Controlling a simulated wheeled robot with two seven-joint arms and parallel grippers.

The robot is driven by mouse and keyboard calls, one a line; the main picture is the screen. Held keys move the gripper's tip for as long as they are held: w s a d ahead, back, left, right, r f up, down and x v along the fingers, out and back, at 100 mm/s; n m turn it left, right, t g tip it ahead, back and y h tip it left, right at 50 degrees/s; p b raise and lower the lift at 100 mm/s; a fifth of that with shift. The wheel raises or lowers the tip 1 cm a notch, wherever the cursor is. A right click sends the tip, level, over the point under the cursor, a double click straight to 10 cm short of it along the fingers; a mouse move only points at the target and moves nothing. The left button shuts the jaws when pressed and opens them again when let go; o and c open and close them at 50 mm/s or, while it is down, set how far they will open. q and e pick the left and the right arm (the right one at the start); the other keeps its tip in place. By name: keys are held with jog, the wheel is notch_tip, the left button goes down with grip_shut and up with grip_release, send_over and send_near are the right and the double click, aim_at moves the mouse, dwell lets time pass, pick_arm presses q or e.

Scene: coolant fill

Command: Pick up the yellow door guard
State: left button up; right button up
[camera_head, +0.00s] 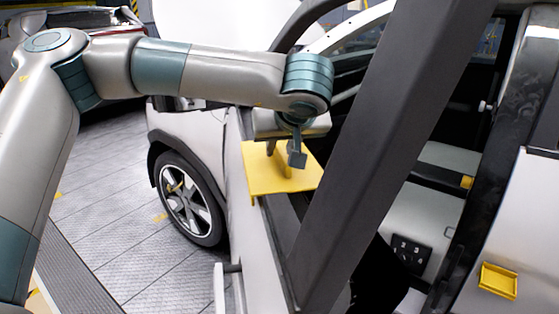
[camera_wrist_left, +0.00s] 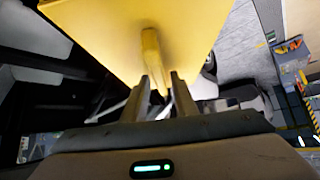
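The yellow door guard (camera_head: 262,178) is a flat yellow plate with an upright handle, over the top edge of the car door in the head view. In the left wrist view its plate (camera_wrist_left: 105,40) fills the upper middle, with the handle pointing toward my fingers. My left gripper (camera_head: 297,152) is at this handle. The left wrist view shows the two fingers (camera_wrist_left: 166,85) on either side of the handle's end, very close to it. I cannot tell whether they press on it. My right gripper is not in view.
The silver car's front wheel (camera_head: 188,200) is left of the door. A thick dark pillar (camera_head: 365,150) crosses the view right of the guard. A small yellow piece (camera_head: 497,280) is on the body panel at right. Open tiled floor (camera_head: 125,235) lies at left.

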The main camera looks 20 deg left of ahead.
aim_at(281, 150)
pick_arm(q)
grip_shut()
jog(key=shift+r, duration=0.15)
